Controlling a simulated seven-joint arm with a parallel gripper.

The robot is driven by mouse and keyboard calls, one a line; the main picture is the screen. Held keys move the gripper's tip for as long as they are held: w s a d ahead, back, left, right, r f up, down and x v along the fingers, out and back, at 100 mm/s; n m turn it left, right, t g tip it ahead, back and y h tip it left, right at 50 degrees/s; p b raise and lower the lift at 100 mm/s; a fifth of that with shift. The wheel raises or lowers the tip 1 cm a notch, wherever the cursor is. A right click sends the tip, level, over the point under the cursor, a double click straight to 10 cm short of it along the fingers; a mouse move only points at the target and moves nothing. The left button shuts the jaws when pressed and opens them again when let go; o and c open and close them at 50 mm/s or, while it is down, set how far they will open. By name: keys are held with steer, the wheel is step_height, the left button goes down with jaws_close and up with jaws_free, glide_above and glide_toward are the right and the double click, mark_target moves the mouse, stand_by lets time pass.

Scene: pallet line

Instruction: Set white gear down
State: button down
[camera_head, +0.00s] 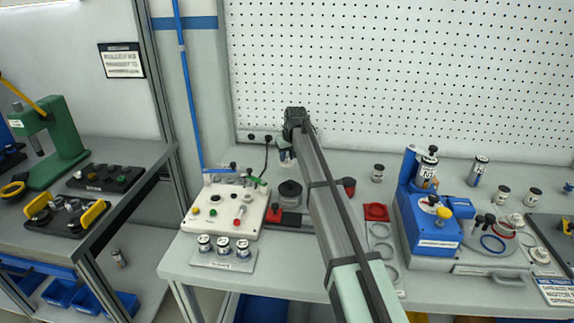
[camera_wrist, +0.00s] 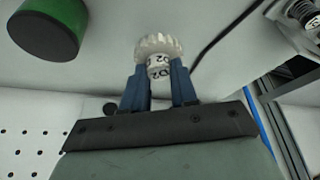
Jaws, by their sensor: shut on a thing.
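The white gear (camera_wrist: 158,44) shows in the wrist view as a toothed white disc, with a white numbered hub below it between the fingers. My gripper (camera_wrist: 158,78) has two blue fingers shut on that hub. In the head view my gripper (camera_head: 287,157) is over the back of the middle bench, near the pegboard wall. The gear is too small and too covered there to make out clearly. I cannot tell whether it touches the bench top.
A dark cylinder with a green band (camera_wrist: 48,25) is left of the gear in the wrist view; a black cable (camera_wrist: 222,38) lies to its right. A white control panel (camera_head: 226,211) stands left on the bench, a blue machine (camera_head: 428,235) right. Several small canisters stand further right.

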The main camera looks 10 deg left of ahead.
mark_target(288, 160)
steer(key=shift+f, duration=1.95)
steer(key=shift+f, duration=0.1)
steer(key=c, duration=0.9)
jaws_free()
steer(key=v, duration=1.2)
